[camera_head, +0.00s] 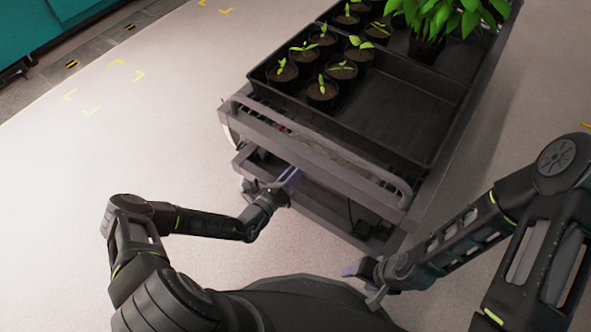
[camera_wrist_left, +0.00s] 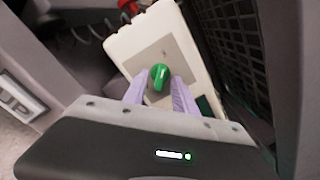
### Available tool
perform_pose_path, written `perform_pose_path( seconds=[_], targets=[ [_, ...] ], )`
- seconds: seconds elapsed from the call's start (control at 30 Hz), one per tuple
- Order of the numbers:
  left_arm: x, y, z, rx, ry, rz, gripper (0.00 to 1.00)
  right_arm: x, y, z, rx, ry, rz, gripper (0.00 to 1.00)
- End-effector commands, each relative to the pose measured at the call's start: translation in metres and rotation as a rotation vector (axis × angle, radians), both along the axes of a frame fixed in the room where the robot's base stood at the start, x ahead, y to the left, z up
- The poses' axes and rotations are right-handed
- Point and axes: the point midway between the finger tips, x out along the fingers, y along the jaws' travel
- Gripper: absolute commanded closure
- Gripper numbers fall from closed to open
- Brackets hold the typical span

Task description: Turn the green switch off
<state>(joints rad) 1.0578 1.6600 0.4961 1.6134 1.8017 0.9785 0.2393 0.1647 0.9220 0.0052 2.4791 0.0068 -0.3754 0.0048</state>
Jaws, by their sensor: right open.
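The green switch (camera_wrist_left: 160,77) is a knob on a grey panel of a cream-coloured box (camera_wrist_left: 122,48), seen in the left wrist view. My left gripper (camera_wrist_left: 158,88) is open, with one pale purple finger on each side of the switch and gaps between. I cannot tell how deep the fingertips reach. In the head view my left gripper (camera_head: 289,175) reaches in under the cart's end, and the switch is hidden there. My right gripper (camera_head: 360,281) is open and empty, low near my base, apart from the cart.
The grey cart (camera_head: 310,150) has an end handle bar above my left gripper. A black tray (camera_head: 395,112) on it holds several potted seedlings (camera_head: 322,90) and a leafy plant (camera_head: 428,25). A red knob (camera_wrist_left: 128,5) and dark mesh (camera_wrist_left: 238,55) flank the box. The floor at left is clear.

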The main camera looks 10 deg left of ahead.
Motion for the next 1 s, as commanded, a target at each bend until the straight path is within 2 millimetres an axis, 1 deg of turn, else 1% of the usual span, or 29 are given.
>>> perform_pose_path(
  seconds=[0.23,0.33,0.47,0.73,0.83,1.0],
  targets=[
    [-0.001,0.001,0.001,0.001,-0.001,0.001,0.67,0.0,0.0,0.001,0.0,0.0,0.0,0.42],
    [-0.006,0.003,0.001,0.002,-0.001,0.001,0.67,0.0,0.0,0.003,0.0,0.001,0.0,0.42],
    [-0.02,0.009,0.002,0.001,0.001,0.001,0.67,-0.001,0.0,0.01,0.001,0.004,0.001,0.42],
    [-0.061,0.025,0.002,0.001,0.001,0.001,0.67,-0.004,0.0,0.022,0.003,0.009,0.006,0.42],
    [-0.069,0.028,0.001,-0.001,0.0,0.001,0.67,-0.004,0.0,0.024,0.003,0.011,0.006,0.42],
    [-0.073,0.029,0.0,0.0,-0.001,-0.001,0.67,-0.004,0.0,0.024,0.003,0.011,0.007,0.42]
  ],
)
